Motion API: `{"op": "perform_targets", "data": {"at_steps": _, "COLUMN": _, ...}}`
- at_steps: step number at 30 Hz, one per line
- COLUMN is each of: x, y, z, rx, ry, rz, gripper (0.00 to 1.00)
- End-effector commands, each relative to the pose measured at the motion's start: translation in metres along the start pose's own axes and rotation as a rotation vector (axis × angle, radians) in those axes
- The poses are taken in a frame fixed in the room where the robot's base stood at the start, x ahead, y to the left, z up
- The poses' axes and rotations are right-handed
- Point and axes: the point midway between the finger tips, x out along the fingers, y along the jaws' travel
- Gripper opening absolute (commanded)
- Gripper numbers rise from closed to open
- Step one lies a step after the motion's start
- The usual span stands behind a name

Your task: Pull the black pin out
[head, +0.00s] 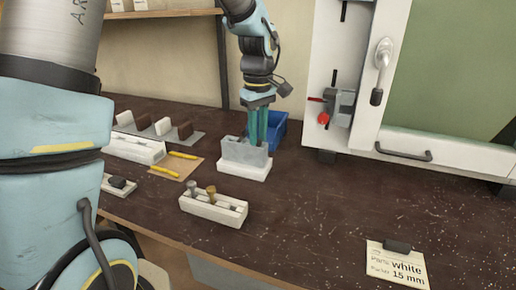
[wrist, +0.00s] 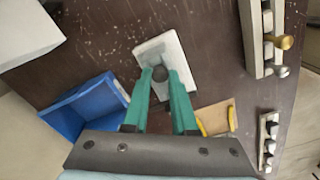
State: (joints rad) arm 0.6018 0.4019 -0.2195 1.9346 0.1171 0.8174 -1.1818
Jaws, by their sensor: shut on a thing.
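My gripper (head: 258,138) points down with its teal fingers at the grey upright block on a white base (head: 243,171). In the wrist view my gripper (wrist: 160,76) is shut on a round dark thing, the black pin (wrist: 160,73), seen from above over the white base (wrist: 172,48). In the head view the fingers and block hide the pin. I cannot tell how much of the pin sits in the block.
A blue bin (head: 278,130) stands just behind the block. A white holder (head: 213,208) with a grey and a brass knob is in front. A tan mat with yellow sticks (head: 177,166) lies left. The bench's right middle is clear.

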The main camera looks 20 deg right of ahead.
Motion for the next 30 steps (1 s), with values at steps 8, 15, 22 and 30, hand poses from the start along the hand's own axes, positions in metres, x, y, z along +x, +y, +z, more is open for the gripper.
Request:
{"op": "perform_targets", "data": {"at_steps": 8, "x": -0.0002, "y": 0.0001, "z": -0.0001, "rx": 0.0, "ry": 0.0, "rz": 0.0, "gripper": 0.0}}
{"op": "perform_targets", "data": {"at_steps": 15, "x": -0.0011, "y": 0.0001, "z": -0.0002, "rx": 0.0, "ry": 0.0, "rz": 0.001, "gripper": 0.0}}
{"op": "perform_targets", "data": {"at_steps": 22, "x": -0.0047, "y": 0.0002, "z": -0.0002, "rx": 0.0, "ry": 0.001, "rz": 0.001, "gripper": 0.0}}
{"op": "perform_targets", "data": {"at_steps": 30, "x": -0.0084, "y": 0.0002, "z": -0.0001, "rx": 0.0, "ry": 0.001, "rz": 0.001, "gripper": 0.0}}
